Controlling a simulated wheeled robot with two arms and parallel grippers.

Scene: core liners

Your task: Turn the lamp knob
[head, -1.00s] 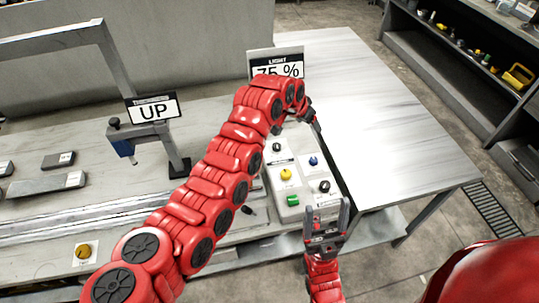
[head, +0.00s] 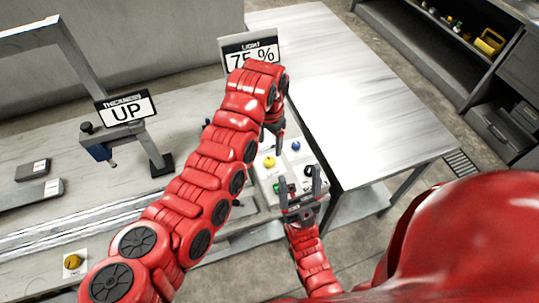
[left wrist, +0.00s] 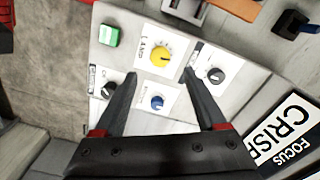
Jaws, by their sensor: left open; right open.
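The lamp knob (left wrist: 160,53) is yellow, on a white plate with a partly legible label reading "LAMP", in the left wrist view. It also shows in the head view (head: 269,162) on the pale control panel. My left gripper (left wrist: 161,73) is open, its fingertips to either side just short of the yellow knob; I cannot tell whether they touch anything. In the head view the left gripper (head: 273,132) is above the panel's far part, partly hidden by my arm. My right gripper (head: 300,182) is open and empty in front of the panel's near end, covering part of it.
A blue knob (left wrist: 156,102), black knobs (left wrist: 214,75) (left wrist: 108,90) and a green button (left wrist: 110,35) crowd the lamp knob. A sign (head: 250,56) reads "LIGHT 75 %". The metal table (head: 350,80) at right is clear.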

